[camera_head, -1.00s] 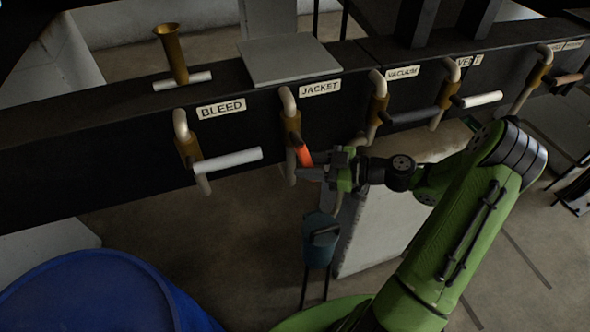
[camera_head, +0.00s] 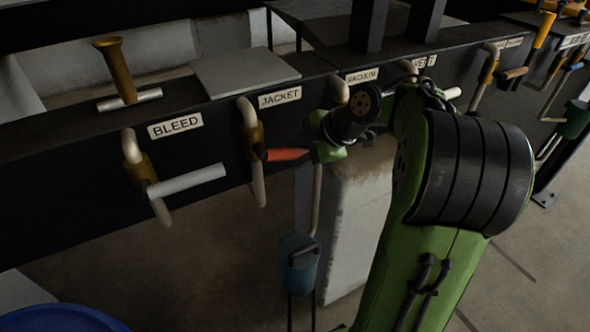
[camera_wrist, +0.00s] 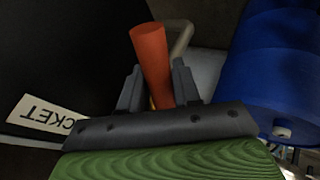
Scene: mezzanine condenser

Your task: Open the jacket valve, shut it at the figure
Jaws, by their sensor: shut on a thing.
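The jacket valve (camera_head: 254,138) is a brass body on a pale pipe under the JACKET label (camera_head: 280,97). Its orange-red handle (camera_head: 286,154) points right, nearly level in the head view. In the wrist view the handle (camera_wrist: 151,62) stands between the two grey fingers of my gripper (camera_wrist: 157,85), which is shut on it. In the head view my wrist hides most of the fingers at the handle's right end. A figure or gauge reading is not readable in these frames.
The bleed valve (camera_head: 142,172) with its white handle is to the left. A vacuum label (camera_head: 362,75) is to the right, its valve partly behind my arm. A blue drum (camera_head: 62,318) is at bottom left.

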